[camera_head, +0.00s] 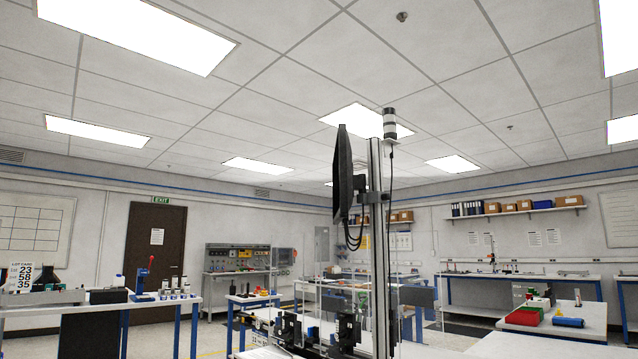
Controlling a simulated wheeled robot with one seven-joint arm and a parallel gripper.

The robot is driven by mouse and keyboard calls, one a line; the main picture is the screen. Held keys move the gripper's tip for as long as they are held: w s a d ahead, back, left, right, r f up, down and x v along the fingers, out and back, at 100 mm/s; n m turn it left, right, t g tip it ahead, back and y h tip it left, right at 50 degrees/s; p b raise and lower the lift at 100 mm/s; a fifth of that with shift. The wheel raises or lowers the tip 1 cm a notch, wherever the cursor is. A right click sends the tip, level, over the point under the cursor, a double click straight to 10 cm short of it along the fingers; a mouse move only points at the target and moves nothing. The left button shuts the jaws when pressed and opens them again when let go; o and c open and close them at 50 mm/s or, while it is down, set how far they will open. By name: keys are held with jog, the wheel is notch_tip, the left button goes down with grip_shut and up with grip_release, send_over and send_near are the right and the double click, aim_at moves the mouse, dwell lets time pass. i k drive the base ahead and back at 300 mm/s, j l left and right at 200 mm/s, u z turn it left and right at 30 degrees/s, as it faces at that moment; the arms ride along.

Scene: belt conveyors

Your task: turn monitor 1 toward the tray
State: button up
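A black monitor (343,175) is mounted high on a grey upright post (377,240) by a bracket on its right side. I see it nearly edge-on, with its back toward the post and its screen side turned to the left. Cables hang below it. No label shows its number. I cannot tell which thing is the tray. My gripper is not in view.
Dark fixtures (290,328) stand at the foot of the post. A bench (590,322) with red and green bins (523,315) and a blue cylinder (568,322) is at the right. Another bench (150,304) stands at the left. A stack light (390,125) tops the post.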

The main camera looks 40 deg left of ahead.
aim_at(344, 182)
jog(key=i+u, duration=0.8)
jog(key=i+l+u, duration=0.25)
jog(key=u, duration=0.15)
jog(key=i+l+u, duration=0.25)
jog(key=u, duration=0.2)
jog(key=i+l, duration=0.05)
